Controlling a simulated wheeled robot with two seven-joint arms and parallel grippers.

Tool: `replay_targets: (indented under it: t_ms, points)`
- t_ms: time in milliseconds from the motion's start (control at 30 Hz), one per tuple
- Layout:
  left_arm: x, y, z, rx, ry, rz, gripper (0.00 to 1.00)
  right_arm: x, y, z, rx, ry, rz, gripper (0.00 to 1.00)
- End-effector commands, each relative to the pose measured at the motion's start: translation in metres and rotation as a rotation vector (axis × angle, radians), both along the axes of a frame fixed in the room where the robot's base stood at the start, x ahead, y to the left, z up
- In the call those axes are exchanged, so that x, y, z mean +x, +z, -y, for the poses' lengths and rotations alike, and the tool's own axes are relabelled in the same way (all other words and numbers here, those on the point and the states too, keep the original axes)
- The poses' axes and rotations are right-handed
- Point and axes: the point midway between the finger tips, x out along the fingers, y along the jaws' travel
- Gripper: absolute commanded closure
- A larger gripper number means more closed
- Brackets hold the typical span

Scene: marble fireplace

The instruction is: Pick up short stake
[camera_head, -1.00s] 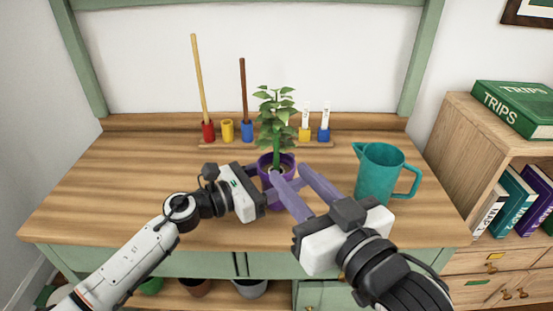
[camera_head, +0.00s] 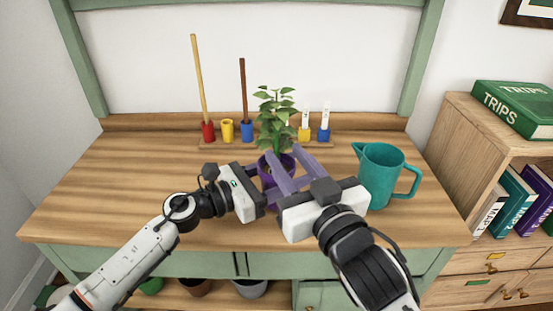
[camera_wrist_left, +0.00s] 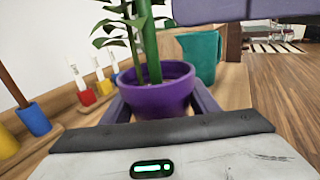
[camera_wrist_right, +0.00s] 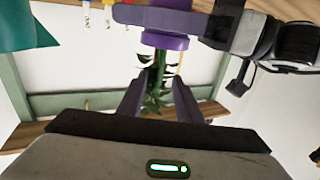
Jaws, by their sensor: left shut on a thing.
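The short stake (camera_head: 243,85) is brown and stands upright in a blue holder (camera_head: 247,131) at the back. In the left wrist view the stake (camera_wrist_left: 12,85) shows at the left edge. My left gripper (camera_wrist_left: 158,95) is shut on a purple pot (camera_wrist_left: 158,99) with a leafy plant (camera_head: 277,115); the pot stands on the bench. My right gripper (camera_head: 284,153) is open, its fingers on either side of the plant's lower part above the pot; I cannot tell whether they touch it. In the right wrist view the plant (camera_wrist_right: 155,85) shows between the fingers.
A longer pale stake (camera_head: 198,75) leans in a red holder (camera_head: 208,131), with an empty yellow cup (camera_head: 227,130) beside it. Two white tags stand in small holders right of the plant. A teal pitcher (camera_head: 381,175) stands close to my right gripper. The bench's left side (camera_head: 110,190) is clear.

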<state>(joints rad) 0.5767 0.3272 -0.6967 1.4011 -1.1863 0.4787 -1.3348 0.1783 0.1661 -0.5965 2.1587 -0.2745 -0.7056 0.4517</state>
Motion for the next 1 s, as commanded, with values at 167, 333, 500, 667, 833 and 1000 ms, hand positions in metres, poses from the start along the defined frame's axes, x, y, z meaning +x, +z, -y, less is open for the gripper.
replay_targets:
  t_ms: [167,333,500,667,833,1000]
  points:
    - [0.0,0.0,0.0,0.001,0.0,0.0,0.76,0.023,0.001,-0.009,0.0,-0.001,-0.001,0.68]
    - [0.0,-0.001,0.0,0.001,0.0,0.0,0.76,0.028,0.001,-0.011,0.001,0.0,-0.001,0.68]
    - [0.0,-0.001,0.0,0.001,0.0,0.0,0.76,0.028,0.001,-0.011,0.0,0.0,-0.001,0.73]
    - [0.0,-0.001,0.0,0.001,0.0,0.0,0.76,0.028,0.001,-0.011,0.0,-0.001,-0.001,1.0]
    - [0.0,-0.001,0.0,0.001,0.0,0.0,0.76,0.028,0.001,-0.011,0.0,-0.001,-0.001,1.0]
    - [0.0,-0.001,0.0,0.001,0.0,0.0,0.76,0.028,0.001,-0.011,0.0,-0.001,-0.001,1.0]
